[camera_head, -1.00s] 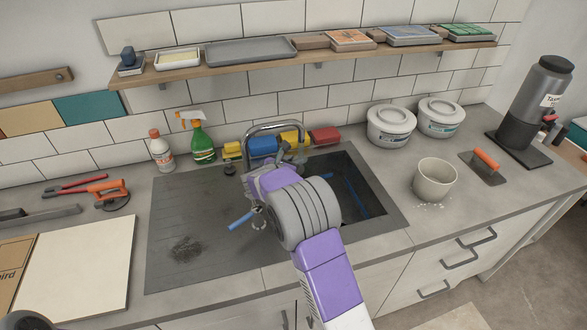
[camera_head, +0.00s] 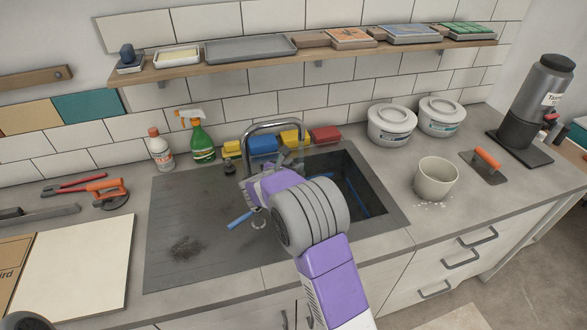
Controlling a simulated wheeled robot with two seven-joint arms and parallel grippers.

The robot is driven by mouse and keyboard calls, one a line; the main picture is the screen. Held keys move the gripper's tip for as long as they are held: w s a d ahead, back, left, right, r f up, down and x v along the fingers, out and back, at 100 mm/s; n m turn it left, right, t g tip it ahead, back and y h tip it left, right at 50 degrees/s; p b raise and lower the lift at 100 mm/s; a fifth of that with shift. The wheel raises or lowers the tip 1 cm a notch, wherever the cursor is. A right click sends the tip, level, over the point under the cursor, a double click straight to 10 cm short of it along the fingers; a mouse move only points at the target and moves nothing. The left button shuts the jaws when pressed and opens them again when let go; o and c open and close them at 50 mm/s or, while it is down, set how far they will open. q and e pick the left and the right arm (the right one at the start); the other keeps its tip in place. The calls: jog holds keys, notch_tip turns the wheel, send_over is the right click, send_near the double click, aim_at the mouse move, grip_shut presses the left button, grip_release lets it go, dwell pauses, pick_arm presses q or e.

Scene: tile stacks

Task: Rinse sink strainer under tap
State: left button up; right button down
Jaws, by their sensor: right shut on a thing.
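My right gripper (camera_head: 268,183) is over the sink (camera_head: 375,205), just below and in front of the curved tap (camera_head: 273,126). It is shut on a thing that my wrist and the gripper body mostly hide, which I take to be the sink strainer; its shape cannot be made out. Whether water runs from the tap is not clear. A small pale ring (camera_head: 258,223) shows at the sink's left edge beside my wrist.
A blue rod (camera_head: 240,222) shows beside my wrist. A dark smudge (camera_head: 186,249) marks the drainboard (camera_head: 190,215). Behind stand a green spray bottle (camera_head: 202,142) and coloured blocks (camera_head: 262,146). A beige pot (camera_head: 435,179) and lidded tubs (camera_head: 392,125) stand right of the sink.

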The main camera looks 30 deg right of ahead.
jog(key=shift+s+a, duration=0.85)
jog(key=shift+a, duration=0.25)
jog(key=shift+s+a, duration=0.85)
jog(key=shift+a, duration=0.25)
jog(key=s+a+r+p, duration=0.3)
jog(key=a+r, duration=0.1)
jog(key=shift+p, duration=0.3)
